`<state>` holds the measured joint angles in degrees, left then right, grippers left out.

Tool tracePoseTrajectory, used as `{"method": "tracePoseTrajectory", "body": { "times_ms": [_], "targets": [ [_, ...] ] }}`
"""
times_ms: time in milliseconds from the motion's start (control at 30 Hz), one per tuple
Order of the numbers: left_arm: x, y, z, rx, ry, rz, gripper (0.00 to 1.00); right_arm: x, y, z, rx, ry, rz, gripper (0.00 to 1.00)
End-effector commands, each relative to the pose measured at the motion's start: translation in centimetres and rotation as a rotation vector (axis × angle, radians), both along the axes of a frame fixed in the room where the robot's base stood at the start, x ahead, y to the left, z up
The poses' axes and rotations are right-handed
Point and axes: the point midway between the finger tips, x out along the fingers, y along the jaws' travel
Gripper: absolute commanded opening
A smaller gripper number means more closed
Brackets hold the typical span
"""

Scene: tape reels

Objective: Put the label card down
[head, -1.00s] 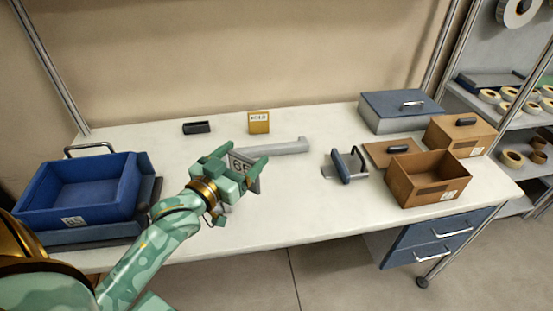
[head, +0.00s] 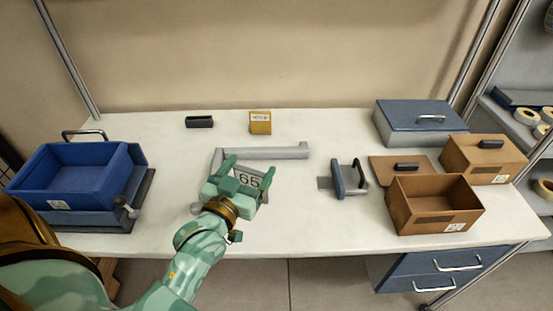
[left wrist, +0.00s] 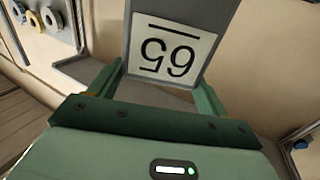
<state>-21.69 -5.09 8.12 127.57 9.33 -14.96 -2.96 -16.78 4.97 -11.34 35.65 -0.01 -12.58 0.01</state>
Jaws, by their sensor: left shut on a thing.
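The label card (head: 249,180) is a grey plate with a white face that reads 65. My left gripper (head: 248,171) is shut on it, with one finger at each side. In the head view the card is over the front middle of the table, in front of a grey angled bar; whether it touches the table I cannot tell. In the left wrist view the card (left wrist: 168,50) stands between the green fingers (left wrist: 157,92), its number upside down. Its lower part is partly hidden by the gripper. My right gripper is not in view.
The grey bar (head: 270,153) lies just behind the card. A blue bin (head: 60,203) stands left; a yellow box (head: 260,123) and a black holder (head: 199,122) stand behind.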

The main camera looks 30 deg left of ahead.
Motion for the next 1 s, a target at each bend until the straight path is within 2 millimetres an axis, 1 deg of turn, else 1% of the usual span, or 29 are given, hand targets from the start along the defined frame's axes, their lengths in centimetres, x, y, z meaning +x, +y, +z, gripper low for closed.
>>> {"method": "tracePoseTrajectory", "body": {
  "times_ms": [67, 167, 367, 400, 500, 633, 767, 867, 1000],
  "targets": [
    [0.8, 0.8, -0.3, 0.0, -0.001, 0.012, 0.54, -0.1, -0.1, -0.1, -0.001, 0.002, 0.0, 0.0],
    [2.8, 1.6, -1.3, 0.001, -0.002, 0.016, 0.54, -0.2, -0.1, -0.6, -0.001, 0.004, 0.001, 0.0],
    [8.5, 3.3, -4.2, 0.001, -0.001, 0.015, 0.54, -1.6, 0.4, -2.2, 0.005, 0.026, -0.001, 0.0],
    [9.6, 3.6, -4.7, 0.0, -0.001, 0.015, 0.54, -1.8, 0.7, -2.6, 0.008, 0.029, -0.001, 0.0],
    [11.1, 4.1, -7.3, 0.0, 0.003, 0.015, 0.54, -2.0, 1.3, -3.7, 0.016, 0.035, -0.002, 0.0],
    [12.6, 4.6, -9.1, 0.0, 0.002, 0.015, 0.54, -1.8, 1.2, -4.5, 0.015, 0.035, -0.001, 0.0],
    [13.2, 4.8, -9.6, 0.0, 0.0, 0.014, 0.54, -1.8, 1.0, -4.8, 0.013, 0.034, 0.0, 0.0],
    [13.8, 4.9, -10.4, 0.0, 0.001, 0.014, 0.54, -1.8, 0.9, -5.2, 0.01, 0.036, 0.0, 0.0],
    [13.6, 4.9, -13.0, -0.001, 0.004, 0.014, 0.54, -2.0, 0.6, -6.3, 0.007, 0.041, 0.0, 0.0]
  ]
}}
